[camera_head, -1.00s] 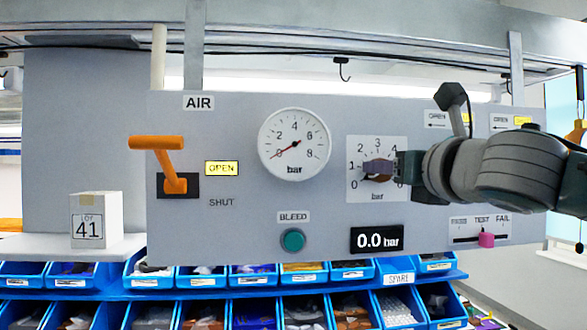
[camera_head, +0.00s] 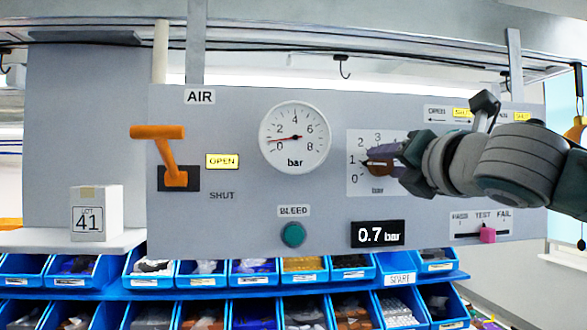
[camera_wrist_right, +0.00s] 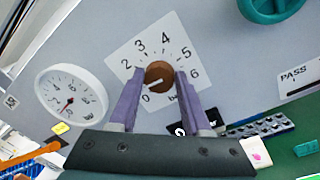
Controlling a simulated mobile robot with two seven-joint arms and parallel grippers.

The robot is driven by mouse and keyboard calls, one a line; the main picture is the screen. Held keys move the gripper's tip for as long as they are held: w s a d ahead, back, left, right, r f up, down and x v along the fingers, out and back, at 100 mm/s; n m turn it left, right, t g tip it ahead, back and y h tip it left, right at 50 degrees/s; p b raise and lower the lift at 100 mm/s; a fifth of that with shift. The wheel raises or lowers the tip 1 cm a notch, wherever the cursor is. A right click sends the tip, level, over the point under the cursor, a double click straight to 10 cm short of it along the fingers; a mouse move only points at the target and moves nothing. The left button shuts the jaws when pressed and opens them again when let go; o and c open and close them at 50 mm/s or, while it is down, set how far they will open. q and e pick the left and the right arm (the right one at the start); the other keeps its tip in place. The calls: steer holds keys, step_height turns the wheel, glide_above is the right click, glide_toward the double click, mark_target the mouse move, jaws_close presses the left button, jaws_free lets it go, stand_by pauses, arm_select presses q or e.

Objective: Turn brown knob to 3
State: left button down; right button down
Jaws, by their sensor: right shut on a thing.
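The brown knob (camera_wrist_right: 158,75) sits at the centre of a white dial plate (camera_wrist_right: 118,50) with numbers from 0 to 6. Its white pointer mark aims low left in the right wrist view, between 0 and 1. My right gripper (camera_wrist_right: 158,86) has its purple fingers on both sides of the knob and is shut on it. In the head view the right gripper (camera_head: 377,162) reaches in from the right and covers the right part of the dial. The digital display (camera_head: 377,234) reads 0.7 bar. The gauge (camera_head: 294,137) needle points slightly above 0. My left gripper is not in view.
An orange air lever (camera_head: 165,150) sticks out at the panel's left, by a lit OPEN label. A green bleed button (camera_head: 292,235) is below the gauge. A pink slider (camera_head: 487,235) sits under my right arm. Blue bins (camera_head: 150,283) stand below.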

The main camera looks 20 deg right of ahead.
steer(key=m, duration=0.1)
steer(key=m+b, duration=0.1)
steer(key=m, duration=0.2)
steer(key=shift+f+m, duration=0.25)
steer(key=shift+m, duration=0.15)
steer(key=m+b, duration=0.1)
steer(key=m, duration=0.3)
steer(key=shift+m+h+b, duration=0.3)
steer(key=shift+m, duration=0.1)
steer(key=m+b, duration=0.1)
steer(key=m, duration=0.4)
steer(key=shift+f, duration=0.1)
steer(key=shift+a+m+h, duration=0.1)
steer(key=shift+m+h, duration=0.2)
steer(key=shift+m, duration=1.2)
steer(key=shift+c, duration=1.8)
jaws_free()
